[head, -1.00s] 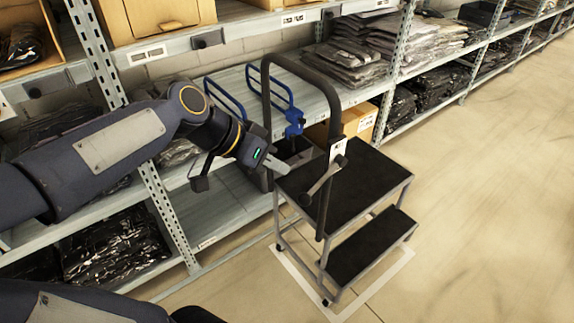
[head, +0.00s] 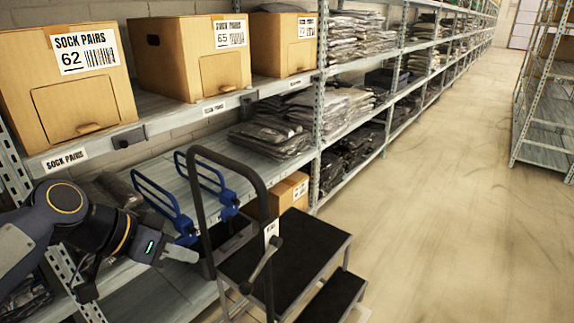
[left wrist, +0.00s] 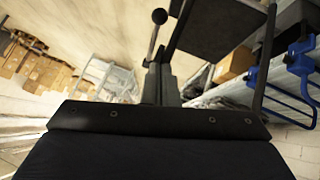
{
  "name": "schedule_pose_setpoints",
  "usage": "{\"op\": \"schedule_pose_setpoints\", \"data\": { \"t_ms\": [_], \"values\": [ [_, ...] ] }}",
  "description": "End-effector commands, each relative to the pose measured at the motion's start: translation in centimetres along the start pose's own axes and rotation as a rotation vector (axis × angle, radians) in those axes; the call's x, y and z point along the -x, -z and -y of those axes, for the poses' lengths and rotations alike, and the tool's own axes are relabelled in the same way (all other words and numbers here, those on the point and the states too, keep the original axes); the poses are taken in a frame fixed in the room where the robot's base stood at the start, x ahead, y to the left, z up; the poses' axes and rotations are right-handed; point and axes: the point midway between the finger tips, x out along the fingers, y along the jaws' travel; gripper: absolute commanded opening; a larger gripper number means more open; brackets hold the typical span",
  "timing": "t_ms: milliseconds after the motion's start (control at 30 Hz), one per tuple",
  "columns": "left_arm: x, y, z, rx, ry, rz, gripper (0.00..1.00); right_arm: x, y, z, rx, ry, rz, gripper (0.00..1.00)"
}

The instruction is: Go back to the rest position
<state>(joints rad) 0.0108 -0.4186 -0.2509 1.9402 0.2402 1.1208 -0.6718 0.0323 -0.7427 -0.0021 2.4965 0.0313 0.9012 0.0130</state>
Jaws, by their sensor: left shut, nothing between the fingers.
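My left gripper (head: 180,253) is shut and empty. In the head view it is at the lower left, in front of the lower shelf and beside the handrail of the step stool. The black step stool (head: 285,255) stands on the floor with its dark handrail (head: 192,200) upright. My right gripper is not in view.
Sock-pair boxes (head: 70,75) stand on the upper shelf. Blue racks (head: 160,200) and bagged garments (head: 270,138) are on the lower shelf. The aisle floor (head: 440,200) at right is clear, with another shelf unit (head: 545,130) beyond.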

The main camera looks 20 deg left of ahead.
Motion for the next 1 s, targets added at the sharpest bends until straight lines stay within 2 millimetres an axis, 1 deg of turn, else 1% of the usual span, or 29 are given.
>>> {"op": "schedule_pose_setpoints", "data": {
  "t_ms": [67,167,267,400,567,600,633,867,967,1000],
  "values": [
    [-0.2,-0.3,-0.2,0.008,0.001,0.003,0.00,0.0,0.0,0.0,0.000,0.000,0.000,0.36],
    [-1.0,-2.0,-1.4,0.055,0.009,0.019,0.00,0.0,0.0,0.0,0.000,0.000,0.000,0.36],
    [-2.3,-4.7,-3.2,0.133,0.030,0.044,0.00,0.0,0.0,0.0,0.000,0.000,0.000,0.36],
    [-4.5,-9.2,-5.5,0.244,0.081,0.077,0.00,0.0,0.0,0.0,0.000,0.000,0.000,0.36],
    [-6.8,-14.1,-7.0,0.354,0.154,0.095,0.00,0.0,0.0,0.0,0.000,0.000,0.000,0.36],
    [-6.8,-14.5,-7.3,0.374,0.169,0.097,0.00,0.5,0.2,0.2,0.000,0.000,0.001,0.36],
    [-5.5,-13.1,-7.7,0.372,0.165,0.094,0.00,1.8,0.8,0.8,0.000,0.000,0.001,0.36],
    [-1.7,-9.8,-9.3,0.372,0.162,0.096,0.00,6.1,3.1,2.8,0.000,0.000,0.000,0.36],
    [0.4,-7.9,-10.2,0.372,0.162,0.096,0.00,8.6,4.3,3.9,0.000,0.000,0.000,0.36],
    [1.4,-7.0,-10.6,0.372,0.162,0.096,0.00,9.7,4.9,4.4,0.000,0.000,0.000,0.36]
  ]
}}
